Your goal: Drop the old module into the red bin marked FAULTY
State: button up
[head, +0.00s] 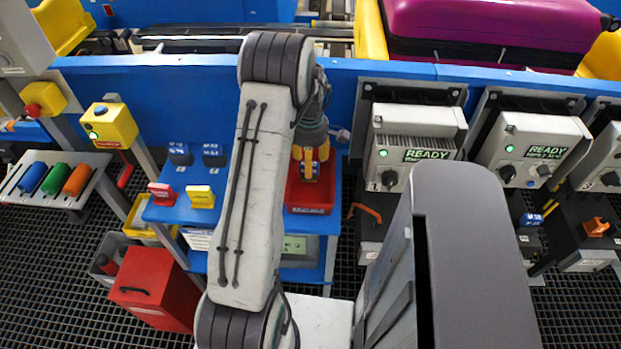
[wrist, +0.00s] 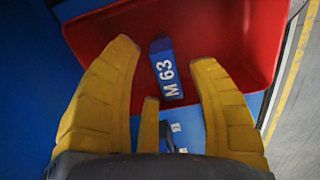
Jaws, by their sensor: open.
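The red bin (head: 309,197) sits on the blue stand, with small pale lettering on its front that I cannot read. My gripper (head: 311,172) points down over the bin. In the wrist view its yellow fingers (wrist: 164,60) are spread open. A blue module marked M 63 (wrist: 168,76) shows between and beyond the fingers, against the red bin (wrist: 225,30). The fingers do not touch its sides. I cannot tell whether it rests on the bin floor. In the head view my gripper mostly hides the inside of the bin.
The blue stand (head: 160,212) also holds two dark blue modules (head: 213,154), a red block (head: 162,193) and a yellow block (head: 200,196). READY units (head: 415,150) stand to the right. A red cabinet (head: 150,295) stands at lower left. A purple suitcase (head: 490,25) lies behind the blue wall.

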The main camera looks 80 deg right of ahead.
notch_tip(320, 180, up, 12)
dwell(0.6)
dwell(0.8)
jog(key=w+a+f+m+y, duration=0.1)
jog(key=w+a+f+m, duration=0.1)
jog(key=a+m, duration=0.55)
jog(key=w+a+f+m+y, duration=0.15)
jog(key=a+m, duration=0.35)
jog(key=m, duration=0.5)
jog(key=w+a+r+n+t, duration=0.1)
jog(key=w+a+r+n, duration=0.2)
jog(key=a, duration=0.8)
jog(key=w+a+r+n+t+h, duration=0.1)
jog(key=w+a+r+n, duration=0.3)
jog(key=w+a+n, duration=0.4)
jog(key=w+a+r+n+t+h, duration=0.1)
jog(key=w+a+r+n, duration=0.3)
jog(key=a, duration=1)
jog(key=shift+w+a+r+n+t, duration=0.15)
jog(key=shift+w+r+n+t, duration=0.15)
jog(key=shift+w+n, duration=0.55)
